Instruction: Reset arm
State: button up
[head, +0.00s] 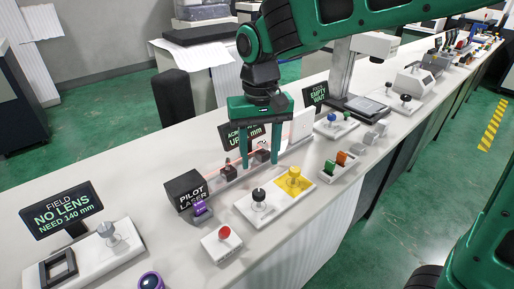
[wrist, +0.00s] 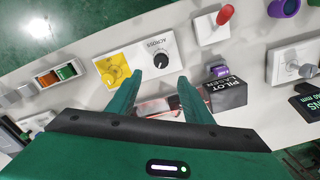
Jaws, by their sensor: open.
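My gripper (head: 262,158) is green and points down over the long white bench. It is open, with nothing between its fingers. In the wrist view the two fingertips (wrist: 160,82) stand apart above the bench, near the black ACROSS knob (wrist: 160,60) and the yellow knob (wrist: 116,72). In the head view the black knob (head: 259,196) and the yellow knob (head: 294,175) are in front of the gripper. My green arm comes in from the upper right and is bent at the elbow. The fingers partly hide the black sign behind them.
The black PILOT LASER box (head: 186,188) stands left of the gripper, with a faint red beam running right. The NO LENS sign (head: 67,209) is at left. Green and orange switches (head: 341,160) are at right.

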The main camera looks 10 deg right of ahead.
jog(key=s+d+m, duration=0.1)
jog(key=d+m, duration=0.1)
jog(key=d, duration=1.2)
jog(key=s+d+f+m, duration=0.2)
jog(key=s+d+m, duration=0.1)
jog(key=s+d, duration=0.6)
jog(key=s+d+f+m, duration=0.2)
jog(key=s+d+m, duration=0.1)
jog(key=s+d, duration=0.7)
jog(key=shift+s+d, duration=0.15)
jog(key=shift+d, duration=0.7)
jog(key=shift+f, duration=0.1)
jog(key=shift+w+f, duration=0.25)
jog(key=shift+w, duration=0.4)
jog(key=shift+c, duration=0.7)
